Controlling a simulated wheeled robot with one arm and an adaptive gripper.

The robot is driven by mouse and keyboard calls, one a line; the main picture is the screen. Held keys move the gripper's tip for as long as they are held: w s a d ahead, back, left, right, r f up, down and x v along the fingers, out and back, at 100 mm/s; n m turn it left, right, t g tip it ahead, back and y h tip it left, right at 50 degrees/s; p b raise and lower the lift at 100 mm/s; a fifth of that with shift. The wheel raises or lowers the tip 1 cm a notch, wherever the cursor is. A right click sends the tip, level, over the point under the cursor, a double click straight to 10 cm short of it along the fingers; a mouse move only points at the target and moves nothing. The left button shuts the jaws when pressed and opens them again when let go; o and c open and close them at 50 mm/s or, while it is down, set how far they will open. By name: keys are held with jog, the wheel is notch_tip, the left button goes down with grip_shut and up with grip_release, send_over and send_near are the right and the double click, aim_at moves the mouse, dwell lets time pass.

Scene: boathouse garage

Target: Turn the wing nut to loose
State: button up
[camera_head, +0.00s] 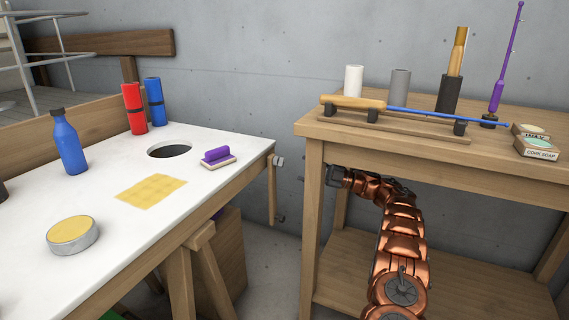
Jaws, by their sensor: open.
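A small pale grey fitting (280,161), which looks like the wing nut, sticks out at the right end of the white-topped table (215,188). It is too small for me to tell how its wings are turned. A second small fitting (280,218) shows lower down, by the foot of a short wooden strut (272,190). My gripper (333,176) is dark and open, at the end of my copper arm. It is right of the fitting, apart from it, just under the wooden bench's top and by its front left leg. Its fingertips are hard to make out.
The wooden bench (310,190) stands right of a narrow gap between the tables. It carries a blue rod (420,116) on a rack, upright cylinders and soap boxes (535,149). A purple brush (217,156) lies near the white table's right end.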

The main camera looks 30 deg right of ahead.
aim_at(279, 162)
jog(key=b+x, duration=0.1)
jog(key=x, duration=0.6)
jog(key=shift+w+b, duration=0.2)
jog(key=shift+b, duration=0.2)
jog(key=shift+a+r, duration=0.1)
jog(key=shift+c, duration=0.3)
grip_shut()
jog(key=shift+n, duration=0.5)
jog(key=n+g, duration=0.2)
jog(key=n, duration=0.3)
jog(key=shift+h, duration=0.4)
jog(key=shift+n+g+p, duration=0.3)
jog(key=shift+n+g, duration=0.1)
jog(key=shift+n, duration=0.5)
